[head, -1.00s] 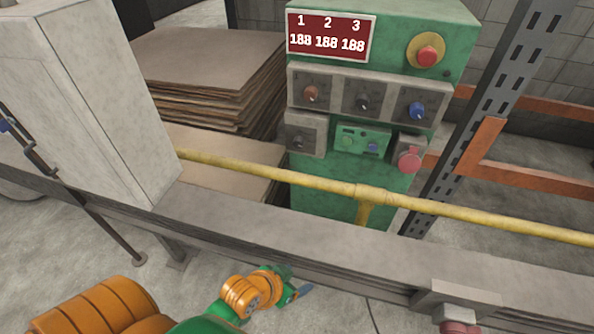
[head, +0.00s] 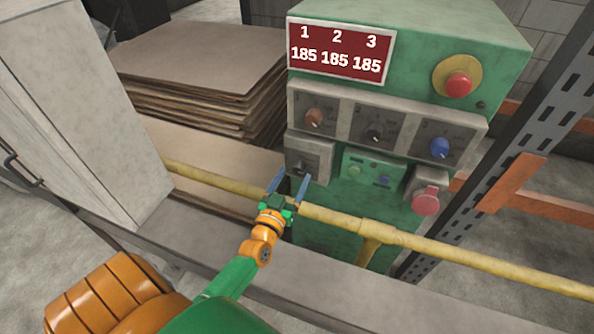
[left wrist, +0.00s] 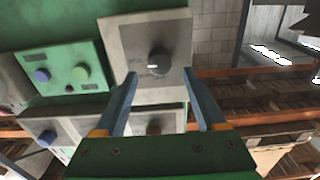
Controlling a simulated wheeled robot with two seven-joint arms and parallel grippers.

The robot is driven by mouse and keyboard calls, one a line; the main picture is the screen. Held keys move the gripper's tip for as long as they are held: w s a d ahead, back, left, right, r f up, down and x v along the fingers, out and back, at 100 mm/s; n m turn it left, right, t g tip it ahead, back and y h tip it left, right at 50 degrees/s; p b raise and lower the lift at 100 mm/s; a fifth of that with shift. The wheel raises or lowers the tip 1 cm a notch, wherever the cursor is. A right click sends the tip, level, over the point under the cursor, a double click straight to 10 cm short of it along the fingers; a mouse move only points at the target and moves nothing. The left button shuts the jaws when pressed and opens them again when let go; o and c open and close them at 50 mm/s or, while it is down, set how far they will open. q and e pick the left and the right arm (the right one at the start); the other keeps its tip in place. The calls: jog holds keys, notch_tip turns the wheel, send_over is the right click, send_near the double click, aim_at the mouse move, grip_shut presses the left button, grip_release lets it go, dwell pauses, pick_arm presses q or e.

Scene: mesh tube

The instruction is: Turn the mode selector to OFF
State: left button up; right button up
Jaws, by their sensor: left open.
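The mode selector appears to be the dark knob on the grey plate (head: 322,150) at the lower left of the green control box; no label is readable. In the left wrist view the black knob (left wrist: 158,62) sits on its light grey plate, with a pale mark on its near side. My left gripper (head: 287,186) is open, its two blue fingers pointing at this plate from just below and in front. In the left wrist view the gripper (left wrist: 160,75) frames the knob between its fingertips, with nothing held. My right gripper is not in view.
A yellow rail (head: 330,217) crosses before the green box (head: 420,45). Stacked sheets (head: 200,60) and a grey cabinet (head: 75,120) stand left.

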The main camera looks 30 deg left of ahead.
aim_at(299, 168)
pick_arm(q)
jog(key=shift+x, duration=1.1)
jog(key=shift+w+a+f, duration=0.1)
jog(key=shift+w+f, duration=0.2)
jog(key=shift+f, duration=0.05)
jog(key=shift+s+r, duration=0.15)
jog(key=c, duration=0.5)
grip_shut()
